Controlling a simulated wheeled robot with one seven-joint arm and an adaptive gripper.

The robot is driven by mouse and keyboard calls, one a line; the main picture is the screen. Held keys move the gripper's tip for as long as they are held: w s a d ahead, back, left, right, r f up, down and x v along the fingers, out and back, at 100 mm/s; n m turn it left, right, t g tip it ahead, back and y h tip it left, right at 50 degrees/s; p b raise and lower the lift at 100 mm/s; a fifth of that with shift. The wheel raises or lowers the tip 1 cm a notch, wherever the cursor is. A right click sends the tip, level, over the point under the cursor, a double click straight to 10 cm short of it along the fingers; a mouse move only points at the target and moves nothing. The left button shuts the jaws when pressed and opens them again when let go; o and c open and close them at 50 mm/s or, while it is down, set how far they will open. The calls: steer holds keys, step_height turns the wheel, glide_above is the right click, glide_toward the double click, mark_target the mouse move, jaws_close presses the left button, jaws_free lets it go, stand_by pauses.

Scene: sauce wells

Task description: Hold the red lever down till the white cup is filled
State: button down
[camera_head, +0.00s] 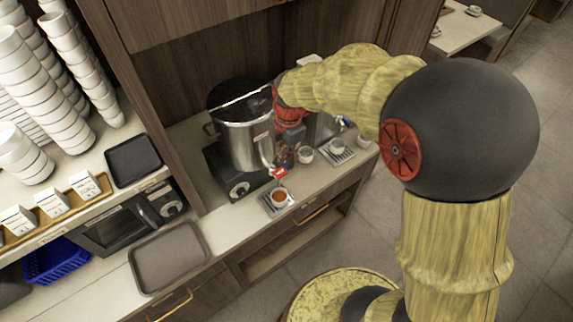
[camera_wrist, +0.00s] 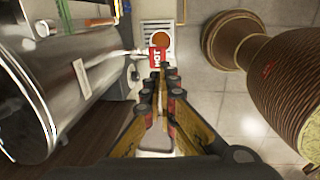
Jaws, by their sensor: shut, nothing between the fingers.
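The red lever (camera_head: 280,173) sits on the tap at the front of a steel urn (camera_head: 247,138). In the wrist view the lever (camera_wrist: 158,59) shows the word HOT. The white cup (camera_head: 279,203) stands on a drip tray below the tap, with orange-brown liquid in it. In the wrist view the cup (camera_wrist: 161,40) shows just beyond the lever. Its exact fill level is hard to tell. My gripper (camera_wrist: 164,76) is shut and empty, its tips at or very close to the lever. Contact cannot be made out for certain.
Two other white cups (camera_head: 305,154) (camera_head: 337,146) stand to the right of the urn. A brown tray (camera_head: 169,257) lies on the front left counter. Stacks of white bowls (camera_head: 40,85) stand at the left. Cabinet walls rise behind the urn.

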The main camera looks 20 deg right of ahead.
step_height(320, 180, up, 5)
steer(key=shift+d+r, duration=0.1)
steer(key=shift+d, duration=0.05)
stand_by(0.6)
